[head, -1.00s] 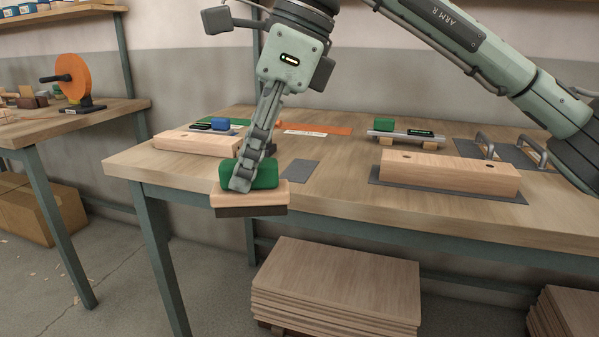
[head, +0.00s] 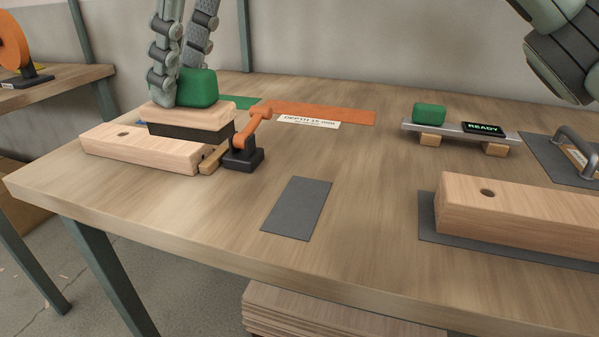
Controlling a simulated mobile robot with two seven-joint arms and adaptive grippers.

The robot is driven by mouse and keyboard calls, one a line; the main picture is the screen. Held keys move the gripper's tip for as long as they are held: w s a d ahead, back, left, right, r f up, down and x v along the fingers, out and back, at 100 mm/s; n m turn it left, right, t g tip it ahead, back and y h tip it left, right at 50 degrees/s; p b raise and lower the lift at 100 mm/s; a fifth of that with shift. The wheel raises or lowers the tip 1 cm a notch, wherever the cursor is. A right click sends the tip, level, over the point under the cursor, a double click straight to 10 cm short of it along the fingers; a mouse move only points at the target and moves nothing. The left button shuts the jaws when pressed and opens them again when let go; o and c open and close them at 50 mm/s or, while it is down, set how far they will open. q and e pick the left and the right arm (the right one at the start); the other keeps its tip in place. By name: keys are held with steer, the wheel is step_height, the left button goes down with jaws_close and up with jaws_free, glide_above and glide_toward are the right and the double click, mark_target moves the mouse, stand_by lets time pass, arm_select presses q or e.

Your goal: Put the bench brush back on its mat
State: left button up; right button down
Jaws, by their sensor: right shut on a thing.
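The bench brush has a green grip, a pale wooden body (head: 193,113) and a dark bristle strip. My right gripper (head: 182,92) is shut on its green grip, coming from above, with the fingers at the left side of the grip in this view. The brush appears held roughly level and hides part of a wooden block behind or below it; I cannot tell the gap. A bare dark grey mat (head: 298,208) lies on the bench, right of the brush and nearer the front edge.
A drilled wooden block (head: 150,152) lies at left, with an orange-and-black clamp-like device (head: 243,150) beside it. A larger drilled block (head: 530,215) rests on a grey mat at right. A rail with a READY display (head: 484,128) stands behind.

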steer(key=shift+w+d+f, duration=0.3)
steer(key=shift+d+f, duration=1.5)
steer(key=shift+d, duration=0.1)
steer(key=shift+w+d+f, duration=0.35)
steer(key=shift+d+f, duration=1.5)
steer(key=shift+d, duration=0.1)
steer(key=shift+w+d+f, duration=0.3)
steer(key=shift+d+f, duration=1.5)
steer(key=shift+d, duration=0.1)
arm_select(q)
steer(key=shift+s+f, duration=0.1)
steer(key=shift+s, duration=0.05)
arm_select(e)
steer(key=shift+f, duration=0.15)
steer(key=c, duration=1.3)
jaws_free()
arm_select(q)
steer(key=shift+s+r, duration=0.1)
steer(key=shift+r, duration=0.3)
